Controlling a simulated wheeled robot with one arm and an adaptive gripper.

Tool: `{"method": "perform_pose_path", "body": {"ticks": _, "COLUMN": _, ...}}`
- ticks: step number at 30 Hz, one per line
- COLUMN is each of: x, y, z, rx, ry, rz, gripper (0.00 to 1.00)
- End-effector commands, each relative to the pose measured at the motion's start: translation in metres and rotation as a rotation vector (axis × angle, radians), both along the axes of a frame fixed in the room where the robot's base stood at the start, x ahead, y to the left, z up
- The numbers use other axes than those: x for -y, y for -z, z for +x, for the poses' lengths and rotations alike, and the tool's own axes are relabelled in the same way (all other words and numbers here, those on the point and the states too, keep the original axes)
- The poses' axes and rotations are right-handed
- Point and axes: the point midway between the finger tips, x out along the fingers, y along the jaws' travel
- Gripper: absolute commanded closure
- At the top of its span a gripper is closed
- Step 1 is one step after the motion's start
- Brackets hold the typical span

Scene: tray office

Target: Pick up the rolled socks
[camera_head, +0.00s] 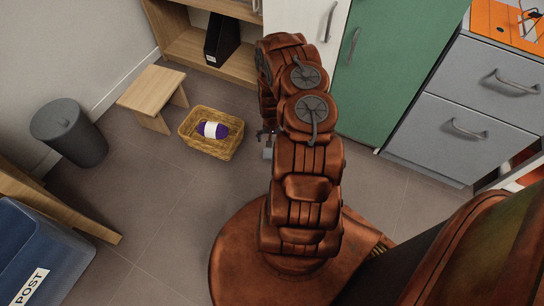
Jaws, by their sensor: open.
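The rolled socks (221,131) are a purple bundle with a white band around the middle. They lie in a yellow-brown wicker basket (198,147) on the floor, left of my arm. My gripper (268,143) shows only in a small part beside my arm, to the right of the basket and apart from it. It is open and I see nothing in it. Most of the gripper is hidden behind my arm links.
A wooden stool (153,87) stands just behind and left of the basket. A dark grey bin (70,133) is further left. A blue POST box (40,255) is at lower left. A shelf with a black file holder (223,40) and cabinets line the back. The floor in front of the basket is clear.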

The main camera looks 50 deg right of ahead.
Motion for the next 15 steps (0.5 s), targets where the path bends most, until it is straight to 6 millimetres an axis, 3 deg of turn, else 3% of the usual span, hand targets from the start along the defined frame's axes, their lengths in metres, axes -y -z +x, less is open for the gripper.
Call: {"method": "perform_pose_path", "body": {"ticks": 15, "x": -0.001, "y": 0.049, "z": -0.004, "rx": 0.007, "ry": 0.015, "rz": 0.007, "gripper": 0.00}}
